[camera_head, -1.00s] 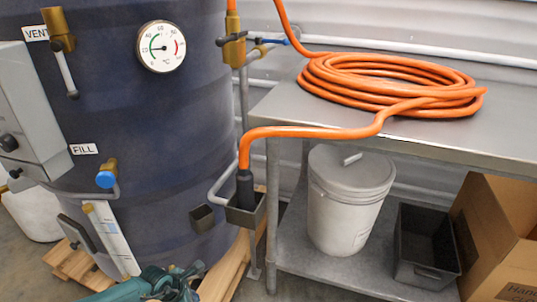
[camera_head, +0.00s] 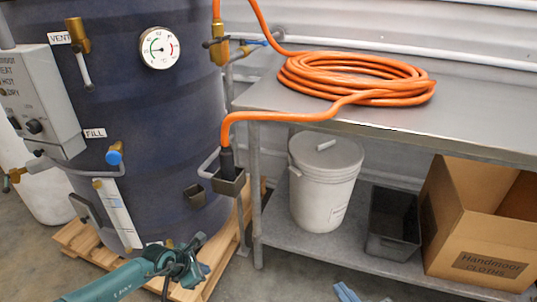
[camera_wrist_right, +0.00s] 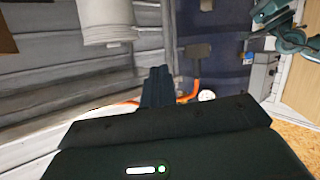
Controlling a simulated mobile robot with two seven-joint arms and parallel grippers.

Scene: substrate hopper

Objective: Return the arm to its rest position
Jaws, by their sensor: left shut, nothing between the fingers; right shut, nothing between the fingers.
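My left arm comes in teal from the bottom left of the head view. Its gripper (camera_head: 190,262) is shut and empty, in front of the wooden pallet and the dark blue tank (camera_head: 150,120), below the hose nozzle holder. My right gripper shows only as bluish tips (camera_head: 346,293) at the bottom edge of the head view, over the floor. In the right wrist view its dark fingers (camera_wrist_right: 157,86) are together with nothing between them. The left arm (camera_wrist_right: 285,22) also shows at the upper right there.
The orange hose (camera_head: 350,78) lies coiled on the metal bench (camera_head: 470,115), its black nozzle (camera_head: 227,160) in a holder (camera_head: 229,182) beside the tank. A white bucket (camera_head: 324,190), dark bin (camera_head: 392,225) and cardboard box (camera_head: 480,235) stand on the lower shelf. Open floor lies in front.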

